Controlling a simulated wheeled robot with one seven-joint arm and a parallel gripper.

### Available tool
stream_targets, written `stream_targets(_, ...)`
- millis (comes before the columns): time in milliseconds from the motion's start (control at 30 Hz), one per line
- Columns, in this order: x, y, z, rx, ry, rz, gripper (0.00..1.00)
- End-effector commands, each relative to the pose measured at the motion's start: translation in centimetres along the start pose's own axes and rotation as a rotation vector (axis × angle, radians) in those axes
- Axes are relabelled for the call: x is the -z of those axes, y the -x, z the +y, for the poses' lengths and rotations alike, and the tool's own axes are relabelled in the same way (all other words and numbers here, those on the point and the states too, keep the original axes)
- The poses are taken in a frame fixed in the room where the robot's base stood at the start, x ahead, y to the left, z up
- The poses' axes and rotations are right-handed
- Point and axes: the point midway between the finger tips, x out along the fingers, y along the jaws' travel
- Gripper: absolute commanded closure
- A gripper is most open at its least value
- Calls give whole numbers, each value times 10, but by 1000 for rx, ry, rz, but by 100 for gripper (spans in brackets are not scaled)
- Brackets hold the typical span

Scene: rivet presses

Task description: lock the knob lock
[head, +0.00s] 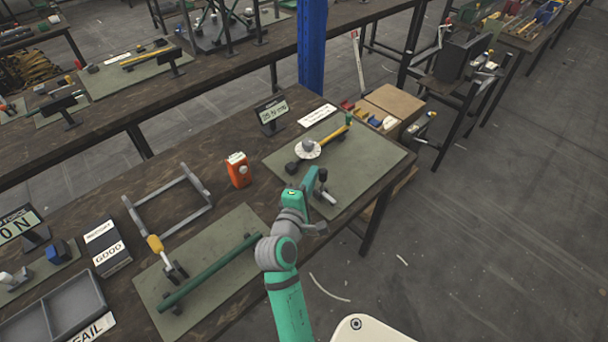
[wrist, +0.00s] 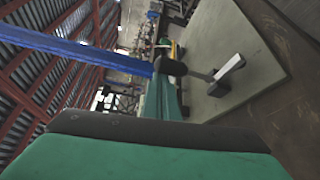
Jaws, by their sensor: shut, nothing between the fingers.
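A white disc with a grey knob on top (head: 308,148) stands on the grey-green mat (head: 385,155) at the right of the bench. A yellow bar with a green end (head: 338,132) runs from it toward the back right. I cannot tell surely which part is the knob lock. My green gripper (head: 311,180) is over the near edge of this mat, apart from the disc. It is shut and empty. A dark rounded part (wrist: 172,66) and a pale bar (wrist: 230,67) show just beyond the fingers in the wrist view. The gripper's body hides part of the mat there.
An orange box with a white top (head: 238,169) stands left of the mat. A small display (head: 272,113) is behind it. A second mat with a green bar (head: 208,272), a grey frame (head: 168,200) and trays (head: 50,315) lie left. Cardboard boxes (head: 392,102) are at the right.

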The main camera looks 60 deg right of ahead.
Motion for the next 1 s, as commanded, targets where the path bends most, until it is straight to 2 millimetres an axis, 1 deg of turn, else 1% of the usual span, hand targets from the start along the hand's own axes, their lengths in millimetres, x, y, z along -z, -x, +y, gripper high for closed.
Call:
stream_targets(200,-6,0,-1,2,1,-6,100)
stream_targets(700,-7,2,-2,2,3,-10,100)
stream_targets(767,-7,6,-2,3,4,-10,100)
stream_targets(867,-7,18,-3,3,4,-10,100)
stream_targets(1000,-5,42,-6,3,5,-9,100)
